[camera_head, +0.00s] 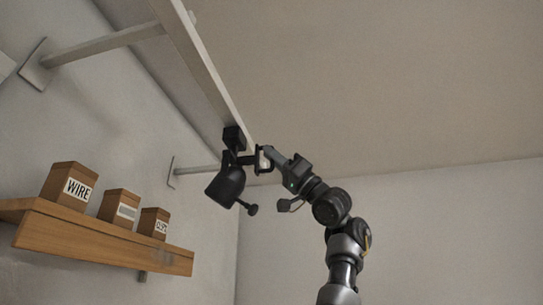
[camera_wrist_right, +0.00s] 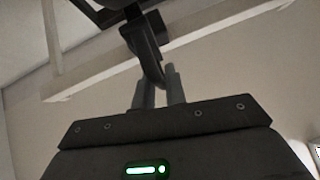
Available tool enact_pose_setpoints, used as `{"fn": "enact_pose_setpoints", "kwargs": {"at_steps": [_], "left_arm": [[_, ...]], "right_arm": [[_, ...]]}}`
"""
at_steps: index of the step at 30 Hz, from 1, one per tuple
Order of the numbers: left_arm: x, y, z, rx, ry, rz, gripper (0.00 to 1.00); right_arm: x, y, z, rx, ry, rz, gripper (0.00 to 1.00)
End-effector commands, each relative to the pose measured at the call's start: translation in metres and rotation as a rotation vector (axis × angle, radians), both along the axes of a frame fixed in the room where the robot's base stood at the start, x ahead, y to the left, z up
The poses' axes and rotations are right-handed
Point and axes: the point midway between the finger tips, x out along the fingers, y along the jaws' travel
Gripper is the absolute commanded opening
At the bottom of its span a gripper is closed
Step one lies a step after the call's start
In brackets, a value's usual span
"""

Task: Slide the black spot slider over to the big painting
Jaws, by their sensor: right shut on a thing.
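The black spot slider (camera_head: 226,185) hangs from the pale ceiling rail (camera_head: 205,75), near the rail's far end. Its dark clamp block sits at the rail, and the lamp head hangs below with a small knob at its lower right. My right gripper (camera_head: 266,155) reaches up from the lower right and is shut on the slider's bracket. In the right wrist view, the dark bracket (camera_wrist_right: 146,55) runs down between the two grey fingers. My left gripper is not in view. I cannot make out the big painting in these frames.
Two wall brackets (camera_head: 105,43) hold the rail off the left wall. Below, a wooden shelf (camera_head: 100,243) carries brown labelled boxes, one marked WIRE (camera_head: 69,184). A pale panel edge (camera_head: 5,66) shows at the far left. The space right of the rail is clear.

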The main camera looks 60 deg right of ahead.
Motion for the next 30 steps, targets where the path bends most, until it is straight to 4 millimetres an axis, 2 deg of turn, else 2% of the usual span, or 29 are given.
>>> {"fn": "enact_pose_setpoints", "kwargs": {"at_steps": [2,3,7,17,30], "left_arm": [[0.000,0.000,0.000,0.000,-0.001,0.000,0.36],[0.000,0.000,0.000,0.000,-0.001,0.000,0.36],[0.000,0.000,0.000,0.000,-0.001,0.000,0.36],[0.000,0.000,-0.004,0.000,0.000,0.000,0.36],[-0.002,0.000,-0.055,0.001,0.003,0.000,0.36]], "right_arm": [[-0.001,0.001,0.001,0.000,-0.002,0.001,0.00],[-0.001,0.001,0.001,0.000,-0.002,0.001,0.16],[-0.001,0.001,0.001,-0.001,-0.002,0.001,0.32],[-0.002,-0.001,-0.003,0.001,-0.001,0.000,0.32],[-0.048,-0.030,-0.061,0.002,-0.003,0.000,0.32]]}}
